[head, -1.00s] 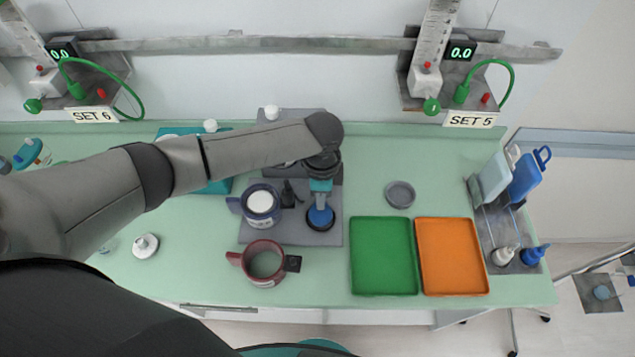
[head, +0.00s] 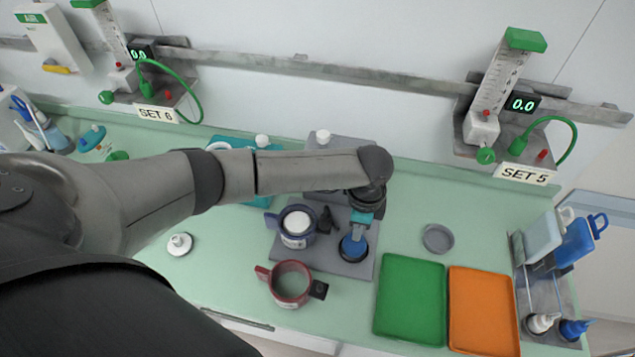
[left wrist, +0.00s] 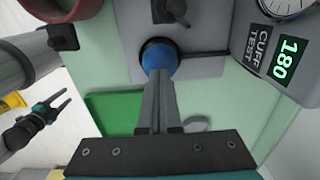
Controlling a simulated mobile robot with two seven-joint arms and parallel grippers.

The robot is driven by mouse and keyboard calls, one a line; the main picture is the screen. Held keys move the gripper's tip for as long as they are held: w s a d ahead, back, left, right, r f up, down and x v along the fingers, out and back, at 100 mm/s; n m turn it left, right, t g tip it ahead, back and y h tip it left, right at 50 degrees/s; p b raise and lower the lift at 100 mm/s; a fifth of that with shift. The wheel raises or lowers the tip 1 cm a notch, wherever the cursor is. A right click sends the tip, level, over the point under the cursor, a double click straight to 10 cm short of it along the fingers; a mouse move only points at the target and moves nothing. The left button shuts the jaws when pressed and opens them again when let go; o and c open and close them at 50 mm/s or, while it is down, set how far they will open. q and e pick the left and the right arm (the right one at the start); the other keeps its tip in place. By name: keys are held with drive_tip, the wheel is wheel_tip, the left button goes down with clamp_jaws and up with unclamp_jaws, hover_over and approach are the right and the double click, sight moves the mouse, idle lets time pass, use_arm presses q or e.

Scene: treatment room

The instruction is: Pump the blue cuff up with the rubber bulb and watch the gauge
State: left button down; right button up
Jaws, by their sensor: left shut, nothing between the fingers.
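The blue rubber bulb (head: 353,248) sits on a grey base plate (head: 345,267); it also shows in the left wrist view (left wrist: 160,54). My left gripper (head: 358,234) is shut and empty, pointing down at the bulb's top. I cannot tell whether its tips press on it. The dark blue cuff (head: 297,240) stands around a white cylinder left of the bulb. My right gripper (left wrist: 46,112) is open and empty, away at the left.
A dark red cuff (head: 291,298) stands in front of the blue one. A green tray (head: 410,300), an orange tray (head: 484,312) and a small grey dish (head: 438,238) lie to the right. A bottle rack (head: 548,290) stands at the right end.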

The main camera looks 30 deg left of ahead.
use_arm(q)
wheel_tip(320, 180, up, 5)
drive_tip(key=p, duration=0.5)
drive_tip(key=shift+f, duration=0.15)
drive_tip(key=shift+r, duration=0.65)
drive_tip(key=shift+s, duration=0.1)
